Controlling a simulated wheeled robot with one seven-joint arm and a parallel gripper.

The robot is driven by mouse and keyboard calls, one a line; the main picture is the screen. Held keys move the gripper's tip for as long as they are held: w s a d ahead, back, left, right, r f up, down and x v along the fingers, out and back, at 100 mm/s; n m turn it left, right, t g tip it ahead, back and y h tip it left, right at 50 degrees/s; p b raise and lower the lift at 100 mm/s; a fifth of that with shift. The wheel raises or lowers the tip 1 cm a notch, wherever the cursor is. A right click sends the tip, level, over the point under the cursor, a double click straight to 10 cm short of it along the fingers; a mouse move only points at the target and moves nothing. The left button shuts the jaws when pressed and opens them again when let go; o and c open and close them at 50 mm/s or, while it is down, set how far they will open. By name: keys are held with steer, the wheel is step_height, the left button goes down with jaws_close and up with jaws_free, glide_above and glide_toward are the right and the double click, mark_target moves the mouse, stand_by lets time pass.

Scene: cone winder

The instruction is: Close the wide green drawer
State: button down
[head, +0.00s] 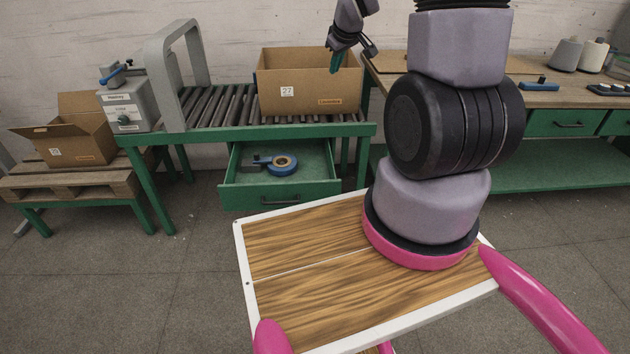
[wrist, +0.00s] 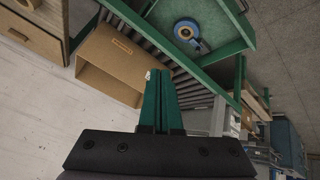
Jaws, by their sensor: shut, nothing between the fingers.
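The wide green drawer (head: 282,196) is pulled out under the roller conveyor, with its handle on the front panel. A blue tape dispenser with a roll (head: 284,165) lies inside it. The drawer's inside also shows at the top of the wrist view (wrist: 228,22), with the tape dispenser (wrist: 187,31) in it. My gripper (head: 337,66) is shut and empty. It hangs in the air by the upper right of the cardboard box, above and apart from the drawer. In the wrist view its green fingers (wrist: 162,75) are together.
A cardboard box (head: 308,88) stands on the roller conveyor (head: 215,103). A grey frame (head: 160,75) and a small machine (head: 127,100) stand left of it. A workbench (head: 530,92) with shut green drawers is on the right. The floor left of my base is clear.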

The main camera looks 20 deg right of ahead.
step_height(320, 180, down, 17)
steer(key=w+n+y, duration=0.1)
steer(key=w+n, duration=0.1)
steer(key=n, duration=0.2)
steer(key=s+a+f+n+y, duration=0.1)
steer(key=s+f+n, duration=0.25)
steer(key=f, duration=0.85)
steer(key=n+y, duration=0.2)
glide_toward(315, 186)
steer(key=s+a+f, duration=0.1)
steer(key=a+f, duration=0.3)
steer(key=w, duration=0.3)
steer(key=shift+w+d+f, duration=0.15)
steer(key=shift+w+f, duration=0.05)
steer(key=shift+f, duration=0.1)
steer(key=shift+w+d, duration=0.15)
steer(key=shift+w, duration=0.3)
